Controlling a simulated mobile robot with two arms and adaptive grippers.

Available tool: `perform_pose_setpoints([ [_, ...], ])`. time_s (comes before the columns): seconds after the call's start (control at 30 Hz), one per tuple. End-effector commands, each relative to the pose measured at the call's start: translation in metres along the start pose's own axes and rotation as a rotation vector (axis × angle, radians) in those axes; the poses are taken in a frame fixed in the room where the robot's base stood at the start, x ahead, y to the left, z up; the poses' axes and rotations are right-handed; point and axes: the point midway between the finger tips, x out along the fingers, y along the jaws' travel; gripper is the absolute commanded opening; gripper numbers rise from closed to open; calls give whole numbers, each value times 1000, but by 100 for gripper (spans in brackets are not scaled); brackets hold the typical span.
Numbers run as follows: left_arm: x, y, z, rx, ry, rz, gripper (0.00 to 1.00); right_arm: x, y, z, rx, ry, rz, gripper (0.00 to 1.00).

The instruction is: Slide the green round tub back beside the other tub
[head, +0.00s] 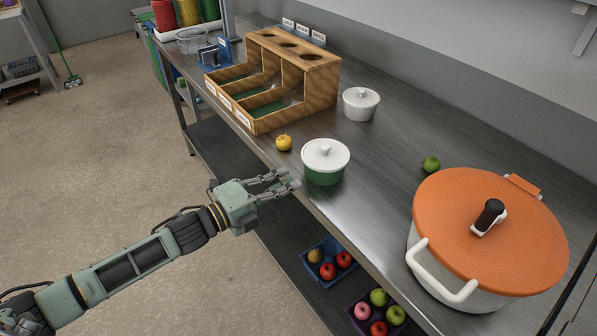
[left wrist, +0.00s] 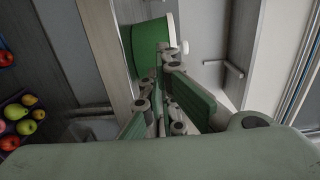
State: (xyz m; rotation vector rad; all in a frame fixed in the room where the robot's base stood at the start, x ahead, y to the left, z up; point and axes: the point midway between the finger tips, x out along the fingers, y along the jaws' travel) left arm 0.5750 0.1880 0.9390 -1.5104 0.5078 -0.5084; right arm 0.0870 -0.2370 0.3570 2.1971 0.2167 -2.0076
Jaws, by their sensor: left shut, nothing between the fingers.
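The green round tub (head: 325,172) with a white lid and knob stands upright near the front edge of the steel counter. It also shows in the left wrist view (left wrist: 146,45), just past my fingertips. The other tub (head: 360,105), white with a white lid, stands farther back on the counter near the wall. My left gripper (head: 290,183) is at the counter's front edge, just left of the green tub. Its fingers are shut and empty, pointing at the tub's side. I cannot tell whether they touch it. My right gripper is not in view.
A yellow fruit (head: 284,142) sits left of the green tub, before a wooden divider box (head: 318,95). A large pot with an orange lid (head: 460,240) stands at right, with a green fruit (head: 431,164) behind it. The counter between the two tubs is clear.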

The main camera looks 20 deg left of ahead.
Motion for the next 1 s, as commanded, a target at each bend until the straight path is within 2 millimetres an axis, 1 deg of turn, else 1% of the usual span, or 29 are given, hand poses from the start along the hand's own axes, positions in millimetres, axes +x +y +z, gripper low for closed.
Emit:
perform_pose_setpoints([
  [0.03,10,-4,1,1,-1,-3,0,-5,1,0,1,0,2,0],
  [0.1,20,-4,0,0,-1,-2,0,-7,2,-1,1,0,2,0],
  [0.2,32,-2,0,0,-1,-1,0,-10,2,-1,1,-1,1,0],
  [0.3,39,-1,0,0,0,0,0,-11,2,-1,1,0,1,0],
  [0.77,44,0,0,0,0,-1,0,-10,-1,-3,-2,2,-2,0],
  [0.87,55,-2,-1,1,1,-7,0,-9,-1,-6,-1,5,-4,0],
  [1.0,86,-2,0,0,0,-7,0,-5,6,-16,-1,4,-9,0],
])
